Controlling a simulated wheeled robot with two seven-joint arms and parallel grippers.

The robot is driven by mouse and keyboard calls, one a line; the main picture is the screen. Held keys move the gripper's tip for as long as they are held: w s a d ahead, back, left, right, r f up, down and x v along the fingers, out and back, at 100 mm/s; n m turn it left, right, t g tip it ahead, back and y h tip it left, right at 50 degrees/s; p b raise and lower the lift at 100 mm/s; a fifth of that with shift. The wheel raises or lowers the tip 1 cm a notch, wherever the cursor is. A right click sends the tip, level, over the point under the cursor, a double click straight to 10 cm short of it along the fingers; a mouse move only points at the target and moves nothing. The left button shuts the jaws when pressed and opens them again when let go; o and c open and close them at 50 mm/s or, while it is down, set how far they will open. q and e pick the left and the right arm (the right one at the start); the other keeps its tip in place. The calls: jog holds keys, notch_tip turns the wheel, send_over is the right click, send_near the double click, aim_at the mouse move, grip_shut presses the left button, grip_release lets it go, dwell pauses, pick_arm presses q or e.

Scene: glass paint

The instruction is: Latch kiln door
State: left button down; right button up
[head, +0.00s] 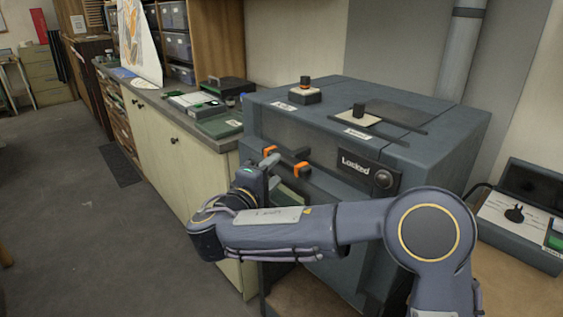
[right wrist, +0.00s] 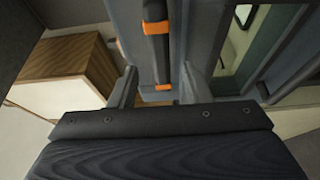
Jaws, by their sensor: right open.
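The kiln (head: 330,120) is a large blue-grey box at the centre right of the head view. Its front carries a dark plate reading "Locked" (head: 352,165) with a round dark knob (head: 384,180). A dark handle bar with orange bands (head: 287,158) is on its front left. My right gripper (head: 270,165) is at this handle, partly hidden by its own wrist. In the right wrist view, the handle bar (right wrist: 157,45) stands between and beyond the two spread fingers, apart from both. My arm covers much of the kiln front, so I cannot tell whether the door is fully shut.
A long counter (head: 180,110) with trays runs along the left of the kiln. Two small dark-knobbed items (head: 305,92) (head: 358,112) are on the kiln top. A dark open case (head: 520,225) stands at the right. The floor (head: 90,220) at the left is clear.

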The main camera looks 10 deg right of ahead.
aim_at(281, 163)
jog(key=shift+p+x, duration=0.35)
jog(key=shift+x, duration=1.9)
grip_shut()
